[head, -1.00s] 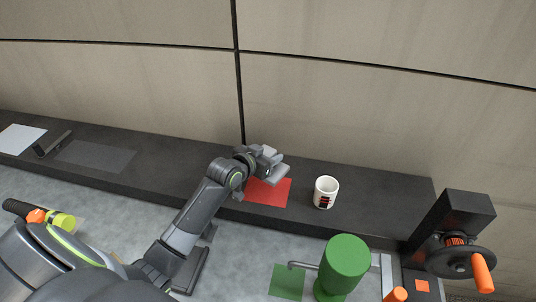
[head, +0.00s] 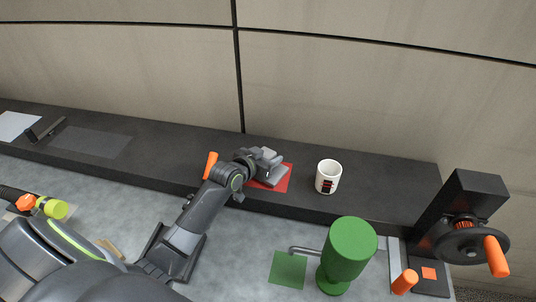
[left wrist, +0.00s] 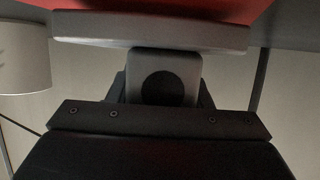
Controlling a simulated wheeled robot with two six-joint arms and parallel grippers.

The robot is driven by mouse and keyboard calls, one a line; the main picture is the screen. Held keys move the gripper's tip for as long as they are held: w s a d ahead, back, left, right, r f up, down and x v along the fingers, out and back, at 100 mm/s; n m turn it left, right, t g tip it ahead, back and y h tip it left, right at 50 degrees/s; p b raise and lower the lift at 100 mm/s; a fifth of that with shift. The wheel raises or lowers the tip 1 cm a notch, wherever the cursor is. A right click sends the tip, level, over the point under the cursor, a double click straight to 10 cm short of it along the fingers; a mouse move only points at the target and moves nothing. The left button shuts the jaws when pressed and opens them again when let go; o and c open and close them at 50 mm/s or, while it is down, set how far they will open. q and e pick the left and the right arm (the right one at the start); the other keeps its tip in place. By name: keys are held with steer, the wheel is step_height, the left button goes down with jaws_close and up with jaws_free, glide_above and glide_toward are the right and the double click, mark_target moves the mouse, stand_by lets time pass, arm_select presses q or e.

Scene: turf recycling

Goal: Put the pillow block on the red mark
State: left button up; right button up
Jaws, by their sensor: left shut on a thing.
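The pillow block (head: 274,172) is a light grey piece with a flat base plate. My left gripper (head: 262,160) is shut on it and holds it over the red mark (head: 284,184) on the dark ledge. In the left wrist view the pillow block's housing (left wrist: 163,65) shows a dark round bore, with the base plate toward the red mark (left wrist: 180,5). The block partly hides the mark. I cannot tell whether its base touches the mark. My right gripper is not in view.
A white mug (head: 328,177) stands on the ledge just right of the red mark. A green cylindrical device (head: 350,250) stands in front, beside a green square (head: 288,268). A dark fixture with a handwheel (head: 470,240) is at right. An orange piece (head: 211,165) shows beside my left forearm.

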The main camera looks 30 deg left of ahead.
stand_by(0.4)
arm_select(q)
steer(key=shift+f, duration=0.35)
steer(key=o, duration=1.8)
steer(key=shift+f, duration=0.1)
steer(key=shift+c, duration=0.2)
steer(key=b+v, duration=0.2)
steer(key=v, duration=1.5)
steer(key=shift+s, duration=0.25)
